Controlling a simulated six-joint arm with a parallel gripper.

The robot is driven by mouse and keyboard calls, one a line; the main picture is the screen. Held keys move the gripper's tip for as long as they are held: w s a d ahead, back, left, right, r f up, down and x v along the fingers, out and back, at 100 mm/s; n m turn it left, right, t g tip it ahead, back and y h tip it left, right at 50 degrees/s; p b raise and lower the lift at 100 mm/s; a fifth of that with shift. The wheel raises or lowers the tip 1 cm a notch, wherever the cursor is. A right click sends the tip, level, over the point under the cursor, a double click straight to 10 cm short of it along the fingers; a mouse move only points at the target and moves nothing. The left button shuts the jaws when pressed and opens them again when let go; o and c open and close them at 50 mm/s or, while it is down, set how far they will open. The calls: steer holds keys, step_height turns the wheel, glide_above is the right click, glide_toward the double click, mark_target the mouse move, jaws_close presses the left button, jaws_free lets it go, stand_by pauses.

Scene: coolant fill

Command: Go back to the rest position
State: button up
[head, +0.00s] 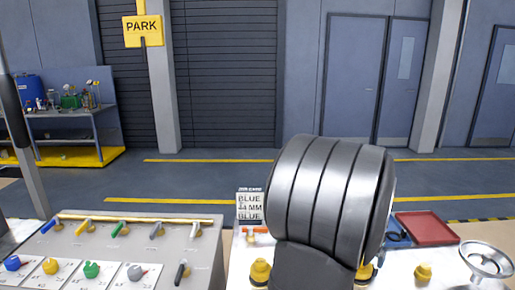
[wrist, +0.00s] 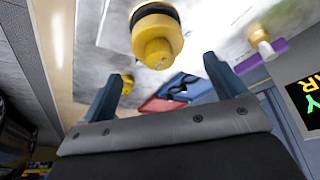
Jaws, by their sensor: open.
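My gripper (wrist: 164,68) shows in the wrist view with its two blue-grey fingers spread apart and nothing between them. A yellow knob-like fitting with a dark band (wrist: 157,40) lies beyond the fingertips and looks clear of them. In the head view the gripper is hidden, and a large metallic part of my arm fills the middle right. Yellow fittings (head: 260,272) stand on the light bench top on both sides of the arm, partly covered by it. A smaller yellow fitting (head: 423,272) stands farther right.
A lettered card (head: 249,206) stands left of my arm. A panel with coloured levers (head: 140,232) fills the left. Open floor lies behind.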

steer(key=shift+x, duration=2.4)
steer(key=shift+r, duration=0.1)
steer(key=v, duration=1.7)
steer(key=x, duration=1.6)
steer(key=shift+f, duration=0.35)
steer(key=shift+w+d+r, duration=0.15)
steer(key=shift+w+d, duration=0.05)
steer(key=shift+w, duration=0.05)
step_height(320, 180, up, 7)
steer(key=shift+s+r, duration=0.1)
steer(key=shift+o, duration=0.2)
